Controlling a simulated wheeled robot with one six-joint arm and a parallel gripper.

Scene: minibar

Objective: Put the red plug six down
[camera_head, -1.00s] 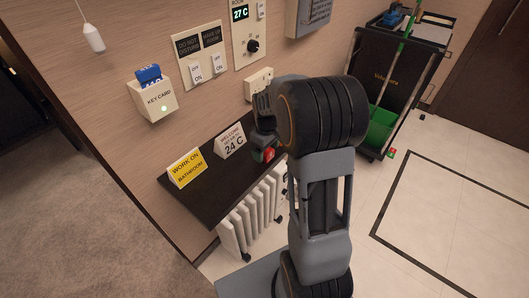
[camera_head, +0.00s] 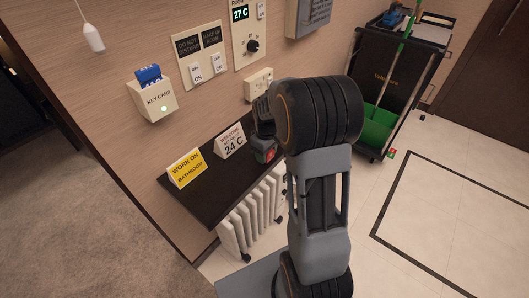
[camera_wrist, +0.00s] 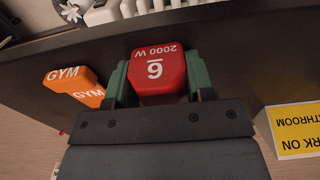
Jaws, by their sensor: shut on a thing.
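The red plug six (camera_wrist: 158,73), with a white numeral and "2000 W" on its face, sits between the green fingers of my gripper (camera_wrist: 157,88) in the wrist view. My gripper is shut on it, with a finger against each side. In the head view my gripper (camera_head: 264,140) is over the right end of the dark shelf (camera_head: 209,204), and my arm hides part of it. Only a small part of the plug shows there. I cannot tell whether the plug touches the shelf.
A yellow bathroom sign (camera_head: 186,167) and a white "24 C" sign (camera_head: 230,141) stand on the shelf. An orange GYM piece (camera_wrist: 80,88) is close beside my gripper. A white socket panel (camera_head: 258,84) is on the wall above; a white radiator (camera_head: 250,218) stands below.

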